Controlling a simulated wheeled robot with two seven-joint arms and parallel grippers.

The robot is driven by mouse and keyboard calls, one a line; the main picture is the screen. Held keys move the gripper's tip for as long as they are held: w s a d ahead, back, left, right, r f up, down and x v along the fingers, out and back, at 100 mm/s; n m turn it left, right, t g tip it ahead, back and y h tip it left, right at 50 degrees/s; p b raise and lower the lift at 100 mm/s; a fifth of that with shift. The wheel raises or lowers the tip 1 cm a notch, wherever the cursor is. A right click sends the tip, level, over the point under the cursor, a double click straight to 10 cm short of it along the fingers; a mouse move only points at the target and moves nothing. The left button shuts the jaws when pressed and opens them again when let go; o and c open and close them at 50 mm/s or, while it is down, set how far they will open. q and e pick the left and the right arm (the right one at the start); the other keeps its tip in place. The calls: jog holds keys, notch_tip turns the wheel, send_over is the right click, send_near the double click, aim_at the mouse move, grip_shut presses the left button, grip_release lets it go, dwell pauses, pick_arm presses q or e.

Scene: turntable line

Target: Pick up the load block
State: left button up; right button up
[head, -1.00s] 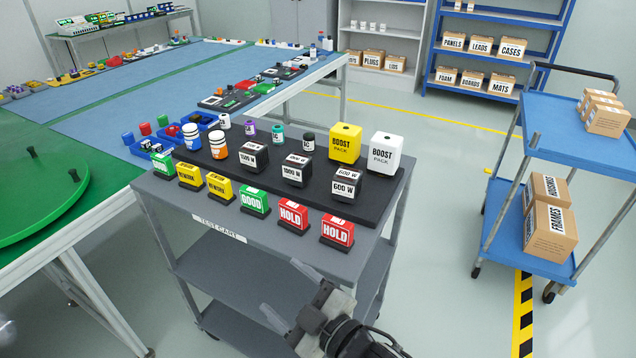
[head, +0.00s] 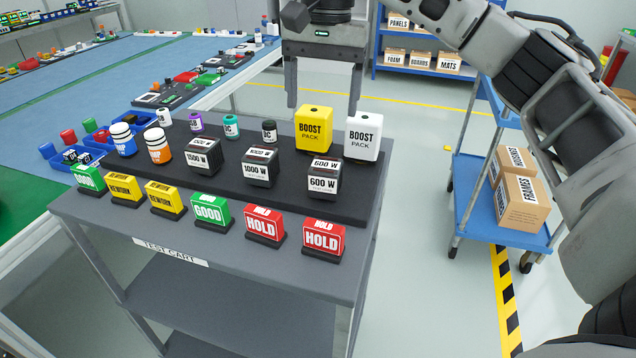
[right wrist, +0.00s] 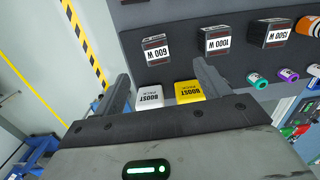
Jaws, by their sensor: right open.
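Several black-and-white blocks with watt labels stand on the black board of the test cart. They read 1500 W (head: 202,156), 1000 W (head: 260,168) and 600 W (head: 323,180); which one is the load block is not marked. My right gripper (head: 323,108) is open and empty, fingers down, over the cart's far edge behind the yellow boost pack (head: 314,130) and white boost pack (head: 362,137). In the right wrist view, the 600 W block (right wrist: 156,50) shows beyond the open fingers (right wrist: 161,70), apart from them. My left gripper is not in view.
Green, yellow and red sign blocks, such as HOLD (head: 323,238), line the near edge of the test cart (head: 250,268). Small bottles and a blue bin (head: 60,160) stand at the left. A blue trolley with boxes (head: 521,203) is at the right.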

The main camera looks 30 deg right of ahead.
aim_at(325, 164)
jog(key=shift+h, duration=0.3)
jog(key=f, duration=0.3)
jog(key=d+f+b, duration=0.1)
jog(key=f, duration=0.5)
jog(key=shift+s+d, duration=0.1)
jog(key=shift+d, duration=0.3)
jog(key=shift+w+a+f, duration=0.15)
jog(key=shift+a+f, duration=0.05)
jog(key=shift+f, duration=1.25)
jog(key=shift+w+a+f, duration=0.1)
jog(key=shift+a+f, duration=0.05)
jog(key=shift+f, duration=1.25)
jog(key=c, duration=1.3)
jog(key=shift+r, duration=0.1)
jog(key=shift+c, duration=0.7)
jog(key=shift+r, duration=0.15)
